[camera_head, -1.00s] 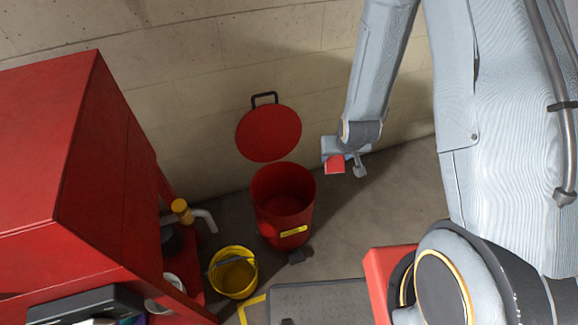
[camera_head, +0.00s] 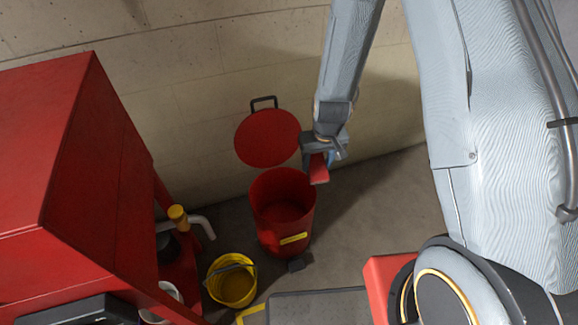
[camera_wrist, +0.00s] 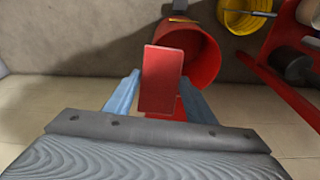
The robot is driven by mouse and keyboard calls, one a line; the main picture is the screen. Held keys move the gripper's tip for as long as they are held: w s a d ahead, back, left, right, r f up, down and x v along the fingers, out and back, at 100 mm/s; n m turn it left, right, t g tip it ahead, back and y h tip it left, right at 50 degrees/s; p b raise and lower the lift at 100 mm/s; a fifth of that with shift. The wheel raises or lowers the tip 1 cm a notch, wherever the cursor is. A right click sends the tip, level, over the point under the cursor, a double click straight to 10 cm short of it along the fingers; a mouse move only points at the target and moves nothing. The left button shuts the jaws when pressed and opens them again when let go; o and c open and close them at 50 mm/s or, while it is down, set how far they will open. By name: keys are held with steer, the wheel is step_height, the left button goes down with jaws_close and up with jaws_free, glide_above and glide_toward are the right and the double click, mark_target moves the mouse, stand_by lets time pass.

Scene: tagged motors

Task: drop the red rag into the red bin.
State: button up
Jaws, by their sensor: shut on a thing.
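The red rag (camera_head: 319,169) looks like a small red block and hangs from my gripper (camera_head: 325,158), which is shut on it. In the wrist view the rag (camera_wrist: 161,80) sits between the two blue-grey fingers of my gripper (camera_wrist: 158,95). The red bin (camera_head: 283,212) stands on the floor by the wall with its round lid (camera_head: 267,138) raised. My gripper is beside the bin's upper right rim, and the rag appears above that rim in the head view. In the wrist view the bin (camera_wrist: 205,62) opens just behind the rag, which hides part of it.
A yellow bucket (camera_head: 232,281) stands left of the bin. A red cabinet (camera_head: 95,170) fills the left side, with a yellow-capped item (camera_head: 177,214) on its lower shelf. A dark grey mat (camera_head: 315,306) lies in front. The floor right of the bin is clear.

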steer(key=w+a+f+n+g, duration=0.1)
steer(key=a+f+n+g, duration=0.1)
steer(key=a, duration=0.6)
steer(key=shift+w+a+f, duration=0.4)
steer(key=shift+f, duration=0.2)
steer(key=w+f+b, duration=0.3)
steer(key=f+b, duration=0.1)
steer(key=f, duration=0.3)
steer(key=w+f+b, duration=0.3)
steer(key=f+b, duration=0.1)
steer(key=f, duration=0.4)
steer(key=shift+f, duration=0.15)
steer(key=o, duration=1)
